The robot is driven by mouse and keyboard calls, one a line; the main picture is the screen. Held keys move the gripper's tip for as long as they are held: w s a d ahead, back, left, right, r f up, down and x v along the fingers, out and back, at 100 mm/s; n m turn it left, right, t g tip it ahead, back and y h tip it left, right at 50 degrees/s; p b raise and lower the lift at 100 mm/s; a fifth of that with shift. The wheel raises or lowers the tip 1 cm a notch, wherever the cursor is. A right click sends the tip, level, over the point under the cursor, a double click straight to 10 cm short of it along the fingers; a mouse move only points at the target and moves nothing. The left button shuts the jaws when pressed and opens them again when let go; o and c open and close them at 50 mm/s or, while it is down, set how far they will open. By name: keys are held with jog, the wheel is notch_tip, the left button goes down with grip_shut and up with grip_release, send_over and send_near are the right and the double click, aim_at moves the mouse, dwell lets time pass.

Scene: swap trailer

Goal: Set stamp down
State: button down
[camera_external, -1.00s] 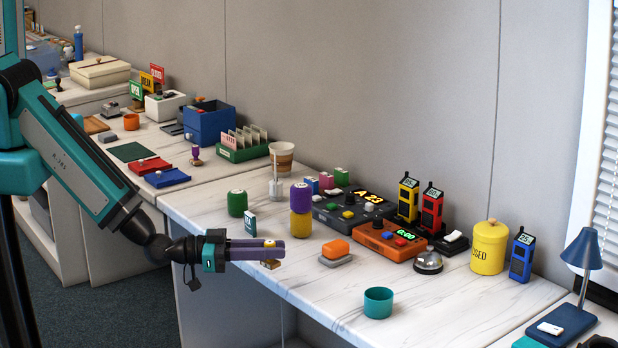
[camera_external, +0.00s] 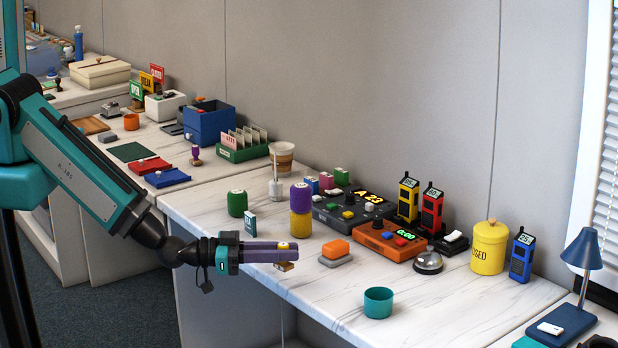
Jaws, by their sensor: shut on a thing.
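My gripper (camera_external: 290,252) reaches in from the left over the front edge of the white marble-look counter (camera_external: 460,312). Its purple fingers are shut on the stamp (camera_external: 284,267), which shows a yellow top between the fingertips and a tan base below them. The stamp's middle is hidden by the fingers. I cannot tell whether its base touches the counter. An orange-topped block on a grey base (camera_external: 336,250) stands just right of the fingertips.
A teal cup (camera_external: 378,302) is at the front right. An orange console (camera_external: 386,241) and a bell (camera_external: 428,262) stand beyond.

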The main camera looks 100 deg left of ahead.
jog(key=shift+w+f+b, duration=0.25)
jog(key=shift+w+b, duration=1.05)
jog(key=shift+b, duration=0.6)
jog(key=shift+w+f+b, duration=0.2)
jog(key=shift+w+b, duration=1.1)
jog(key=shift+b, duration=0.55)
jog(key=w+b, duration=0.5)
jog(key=b, duration=0.5)
jog(key=shift+w+f+b, duration=0.1)
jog(key=shift+f+b, duration=0.1)
jog(key=shift+b, duration=0.15)
jog(key=shift+w+r+p, duration=0.15)
jog(key=shift+w+p, duration=0.15)
jog(key=shift+w, duration=0.15)
jog(key=shift+w, duration=0.95)
jog(key=shift+s+f, duration=0.1)
jog(key=shift+f, duration=1.55)
jog(key=shift+f, duration=0.3)
jog(key=c, duration=1.6)
grip_release()
